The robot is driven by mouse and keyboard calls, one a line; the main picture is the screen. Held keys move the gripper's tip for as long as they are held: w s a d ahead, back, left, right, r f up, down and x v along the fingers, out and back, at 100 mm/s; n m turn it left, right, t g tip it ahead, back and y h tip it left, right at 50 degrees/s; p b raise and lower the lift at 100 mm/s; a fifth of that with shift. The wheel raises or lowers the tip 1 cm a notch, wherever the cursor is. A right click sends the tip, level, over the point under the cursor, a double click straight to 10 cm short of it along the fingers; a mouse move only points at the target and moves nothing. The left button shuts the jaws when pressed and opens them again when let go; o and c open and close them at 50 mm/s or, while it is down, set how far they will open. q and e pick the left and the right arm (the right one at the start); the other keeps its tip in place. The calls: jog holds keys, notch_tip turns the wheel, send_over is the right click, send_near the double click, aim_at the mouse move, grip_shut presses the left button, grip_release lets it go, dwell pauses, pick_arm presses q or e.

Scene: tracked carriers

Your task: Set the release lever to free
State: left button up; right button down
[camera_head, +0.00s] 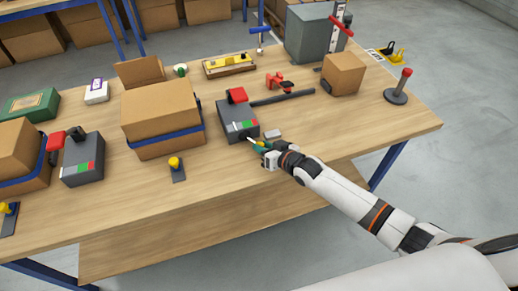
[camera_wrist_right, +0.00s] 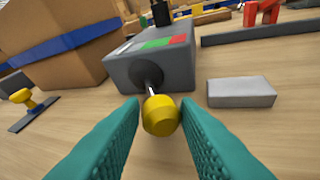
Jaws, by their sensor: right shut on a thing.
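A grey box (camera_head: 238,122) with a red handle (camera_head: 236,95) on top stands near the middle of the table. In the right wrist view the box (camera_wrist_right: 160,68) has a green and red label (camera_wrist_right: 165,42) on top and a dark round pivot on its front face. A short metal shaft sticks out from the pivot and ends in a yellow knob (camera_wrist_right: 160,117), the lever. My right gripper (camera_head: 262,147) is shut on this knob, with the teal fingers (camera_wrist_right: 160,105) on either side. In the head view the gripper mostly hides the knob. My left gripper is out of view.
A small light grey block (camera_wrist_right: 240,92) lies just right of the box. A strapped carton (camera_head: 162,115) and a yellow-knobbed part (camera_head: 175,165) are to the left. A second grey box (camera_head: 83,165) stands farther left. The table's front strip is clear.

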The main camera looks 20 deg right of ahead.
jog(key=shift+w+d+r, duration=0.2)
jog(key=shift+w+d, duration=0.2)
jog(key=shift+d, duration=0.3)
jog(key=c, duration=1.2)
grip_release()
jog(key=shift+c, duration=0.2)
jog(key=shift+o, duration=0.2)
jog(key=shift+w+d+f, duration=0.1)
jog(key=shift+f, duration=0.1)
jog(key=v, duration=1.2)
jog(key=shift+a, duration=0.25)
